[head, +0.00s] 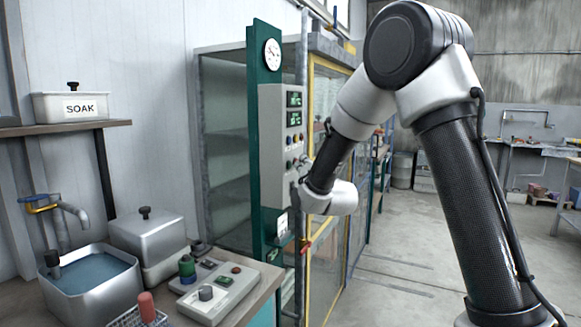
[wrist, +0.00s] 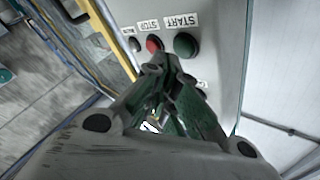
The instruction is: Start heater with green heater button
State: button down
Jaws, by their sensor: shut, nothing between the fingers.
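A grey control panel (head: 274,150) is mounted on a green post beside the glass-sided cabinet in the head view. In the wrist view, its green button (wrist: 186,45) sits under an upside-down START label. A red button (wrist: 153,44) under a STOP label is to its left, and a dark knob (wrist: 133,44) is further left. My gripper (wrist: 163,63) is shut and empty, its tips just below the red and green buttons in the picture. I cannot tell whether the tips touch the panel. In the head view, my wrist covers part of the panel's lower right edge.
The yellow-framed cabinet door (head: 325,190) is right beside the panel. At the left, a workbench holds a water basin (head: 92,275), a lidded metal box (head: 147,235) and a small control box (head: 215,290). Open floor (head: 400,265) lies to the right.

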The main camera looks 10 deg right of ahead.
jog(key=shift+w+a, duration=0.2)
jog(key=shift+a, duration=0.05)
jog(key=shift+w+a, duration=0.25)
jog(key=shift+a, duration=0.1)
dwell(0.7)
jog(key=shift+s+d, duration=0.1)
jog(key=shift+d, duration=0.05)
jog(key=shift+s+d, duration=0.45)
jog(key=shift+d, duration=0.1)
jog(key=s+d, duration=0.1)
jog(key=d, duration=0.1)
jog(key=s+d, duration=0.2)
dwell(0.6)
dwell(0.5)
